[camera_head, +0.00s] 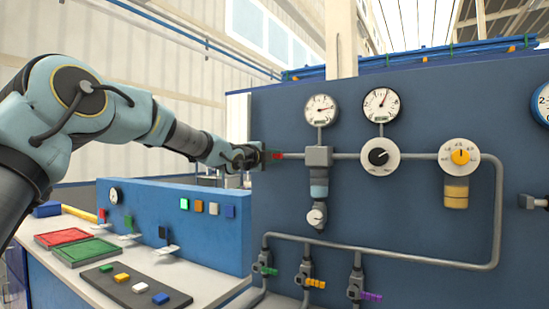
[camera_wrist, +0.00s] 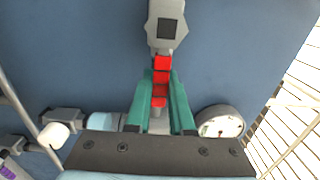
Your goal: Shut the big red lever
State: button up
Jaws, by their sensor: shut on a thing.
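The big red lever (camera_head: 278,156) sticks out to the left of a grey valve body (camera_head: 318,156) on the blue panel, roughly level with the upper pipe. My gripper (camera_head: 264,156) is at the lever's left end. In the wrist view, the red lever (camera_wrist: 161,63) lies between the two teal fingers of my gripper (camera_wrist: 160,82), which are shut on it. The grey valve body (camera_wrist: 166,22) shows beyond the fingertips. Part of the lever is hidden by the fingers in the head view.
Gauges (camera_head: 321,109) and a black dial (camera_head: 379,156) sit on the panel to the right. Small green (camera_head: 265,270), orange (camera_head: 314,283) and purple (camera_head: 369,296) valve handles are below. A bench with red (camera_head: 64,237) and green (camera_head: 86,251) trays stands at lower left.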

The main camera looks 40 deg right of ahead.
grip_shut()
jog(key=shift+f, duration=0.2)
dwell(0.9)
jog(key=w+a+f+m+b, duration=0.1)
jog(key=w+f+m+b, duration=0.4)
jog(key=m+b, duration=1)
jog(key=shift+w+a+f+m, duration=0.25)
jog(key=shift+w+f+m, duration=0.1)
jog(key=shift+m, duration=1.25)
jog(key=shift+r, duration=0.1)
jog(key=o, duration=0.6)
grip_release()
jog(key=shift+o, duration=0.3)
